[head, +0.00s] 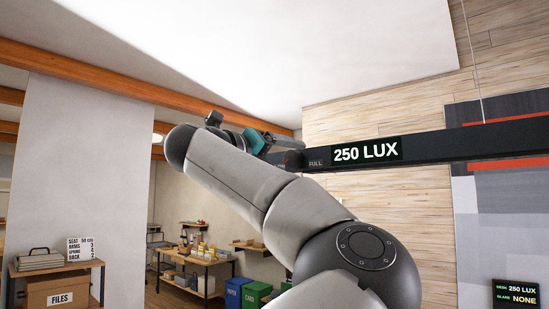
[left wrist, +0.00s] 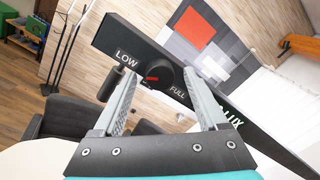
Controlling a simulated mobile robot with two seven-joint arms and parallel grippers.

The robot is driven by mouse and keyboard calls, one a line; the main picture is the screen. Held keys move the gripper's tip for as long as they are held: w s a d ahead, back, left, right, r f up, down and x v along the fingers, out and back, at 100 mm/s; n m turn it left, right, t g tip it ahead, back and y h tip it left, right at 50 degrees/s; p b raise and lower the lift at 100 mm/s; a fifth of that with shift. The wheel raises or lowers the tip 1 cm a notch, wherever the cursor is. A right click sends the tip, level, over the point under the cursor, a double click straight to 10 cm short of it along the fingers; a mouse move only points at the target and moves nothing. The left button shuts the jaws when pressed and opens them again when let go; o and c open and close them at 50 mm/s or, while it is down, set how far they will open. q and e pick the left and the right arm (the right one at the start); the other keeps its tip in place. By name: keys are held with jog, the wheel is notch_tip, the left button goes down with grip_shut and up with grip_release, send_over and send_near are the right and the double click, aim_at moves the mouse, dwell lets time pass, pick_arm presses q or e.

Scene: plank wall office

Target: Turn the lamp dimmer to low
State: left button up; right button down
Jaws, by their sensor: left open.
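The lamp is a long black bar (head: 450,146) with a lit display (head: 366,151) reading 250 LUX and the word FULL beside it. In the left wrist view the round black dimmer knob (left wrist: 156,80) with a short red mark sits on the bar between the labels LOW (left wrist: 126,59) and FULL (left wrist: 178,92). I cannot tell which label the mark points to. My left gripper (left wrist: 160,82) is open, its two grey fingers on either side of the knob; contact is unclear. In the head view my left gripper (head: 262,141) is at the bar's left end, partly hidden by my arm.
A small panel (head: 516,295) at lower right reads desk 250 LUX, glare NONE. A thin cable (head: 467,50) rises above the bar. A FILES box (head: 58,291), a shelf and bins (head: 240,293) stand far back. Dark chairs (left wrist: 70,117) show in the wrist view.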

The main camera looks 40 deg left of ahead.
pick_arm(q)
jog(key=s+a+b, duration=0.1)
jog(key=s+b, duration=0.4)
jog(key=s, duration=1)
jog(key=shift+a+f+b, duration=0.3)
jog(key=shift+f+b, duration=0.05)
